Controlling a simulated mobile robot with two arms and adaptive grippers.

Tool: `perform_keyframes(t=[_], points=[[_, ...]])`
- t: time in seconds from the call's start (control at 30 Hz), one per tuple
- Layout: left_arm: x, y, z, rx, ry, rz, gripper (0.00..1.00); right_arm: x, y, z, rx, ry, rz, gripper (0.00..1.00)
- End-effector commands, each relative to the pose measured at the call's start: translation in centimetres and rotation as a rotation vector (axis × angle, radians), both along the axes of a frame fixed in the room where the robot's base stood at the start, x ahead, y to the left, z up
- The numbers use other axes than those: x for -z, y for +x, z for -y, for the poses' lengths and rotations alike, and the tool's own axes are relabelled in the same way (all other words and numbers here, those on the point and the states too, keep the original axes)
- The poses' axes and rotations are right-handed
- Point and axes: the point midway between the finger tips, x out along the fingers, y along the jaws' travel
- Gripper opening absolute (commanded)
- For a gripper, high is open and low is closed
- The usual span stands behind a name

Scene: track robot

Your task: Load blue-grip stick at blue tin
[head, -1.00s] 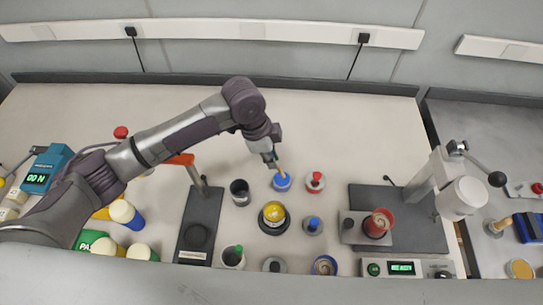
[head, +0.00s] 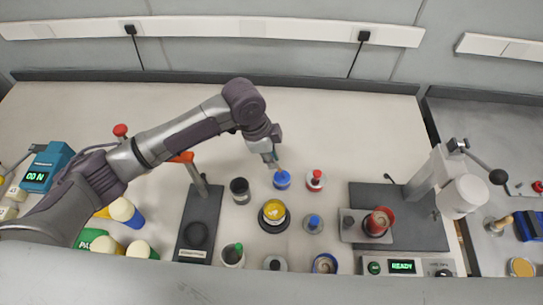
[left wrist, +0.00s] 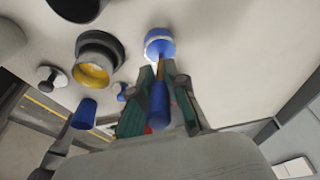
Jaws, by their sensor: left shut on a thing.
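The blue tin (head: 282,181) stands on the bench at the middle of the head view, and shows at the top of the left wrist view (left wrist: 160,47). My left gripper (head: 272,163) is just above it, shut on the blue-grip stick. In the left wrist view the stick's blue grip (left wrist: 158,105) sits between the fingers. Its thin tan shaft points at the tin and its end meets the tin's top in the picture. I cannot tell how deep the tip is. My right gripper is not in view.
A dark cup (head: 240,190) stands left of the tin and a red-topped tin (head: 315,180) right of it. A yellow-filled tin (head: 274,210) on a dark base is in front. A press with a red cup (head: 380,222) stands at right. The bench behind is clear.

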Motion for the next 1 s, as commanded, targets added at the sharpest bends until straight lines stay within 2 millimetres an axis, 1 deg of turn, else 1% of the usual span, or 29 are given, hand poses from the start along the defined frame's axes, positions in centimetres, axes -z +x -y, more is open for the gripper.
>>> perform_keyframes(t=[1.0], points=[[0.18, -0.08, -0.04, 0.001, 0.002, -0.002, 0.0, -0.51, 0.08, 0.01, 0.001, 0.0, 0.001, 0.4]])
